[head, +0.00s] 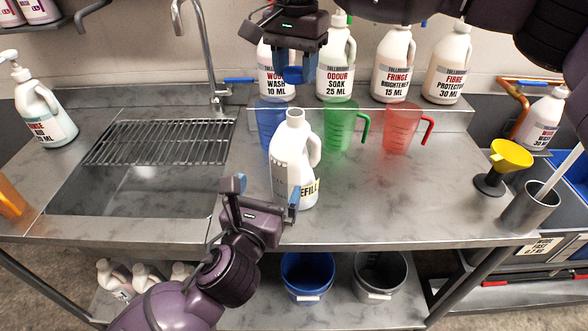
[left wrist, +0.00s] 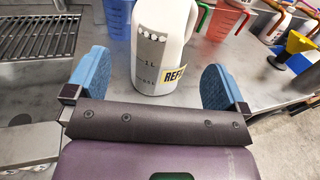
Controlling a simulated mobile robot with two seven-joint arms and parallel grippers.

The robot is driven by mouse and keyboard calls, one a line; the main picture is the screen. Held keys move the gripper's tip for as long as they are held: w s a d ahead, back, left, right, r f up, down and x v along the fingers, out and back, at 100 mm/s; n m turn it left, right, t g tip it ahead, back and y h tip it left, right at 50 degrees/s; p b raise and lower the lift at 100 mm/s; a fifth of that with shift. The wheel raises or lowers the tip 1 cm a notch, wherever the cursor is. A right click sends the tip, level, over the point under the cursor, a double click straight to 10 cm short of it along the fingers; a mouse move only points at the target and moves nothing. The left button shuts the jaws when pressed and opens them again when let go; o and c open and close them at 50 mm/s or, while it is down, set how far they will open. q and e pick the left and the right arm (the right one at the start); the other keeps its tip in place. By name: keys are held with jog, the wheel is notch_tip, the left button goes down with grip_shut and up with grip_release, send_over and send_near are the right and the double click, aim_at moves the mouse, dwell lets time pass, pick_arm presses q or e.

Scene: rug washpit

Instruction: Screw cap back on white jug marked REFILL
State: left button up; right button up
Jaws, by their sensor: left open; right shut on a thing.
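The white jug (head: 291,165) with a yellow label reading "REFILL" stands upright on the steel counter. Its neck (head: 295,116) is open, with no cap on it. My right gripper (head: 296,68) is shut on a blue cap (head: 293,75) and holds it above the jug's neck, clear of it. The gripper's pads partly hide the cap. My left gripper (head: 268,190) is open at the jug's near side. In the left wrist view, the jug (left wrist: 160,60) stands just beyond the gap between the blue fingers, which do not grip it.
Blue (head: 270,118), green (head: 340,125) and red (head: 402,128) measuring jugs stand behind. Several labelled bottles line the back shelf (head: 375,106). A sink with a rack (head: 158,142) is at left. A yellow funnel (head: 511,155) and a metal cup (head: 530,208) stand at right. The front right counter is clear.

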aim_at(283, 158)
pick_arm(q)
jog(key=x, duration=1.2)
dwell(0.3)
jog(key=shift+c, duration=0.5)
jog(key=c, duration=0.9)
jog(key=shift+o, duration=0.2)
pick_arm(e)
jog(key=shift+f, duration=2.5)
pick_arm(q)
jog(key=shift+d, duration=0.1)
pick_arm(e)
jog(key=shift+f, duration=0.9)
pick_arm(q)
jog(key=shift+f, duration=0.1)
pick_arm(e)
jog(key=shift+f, duration=0.55)
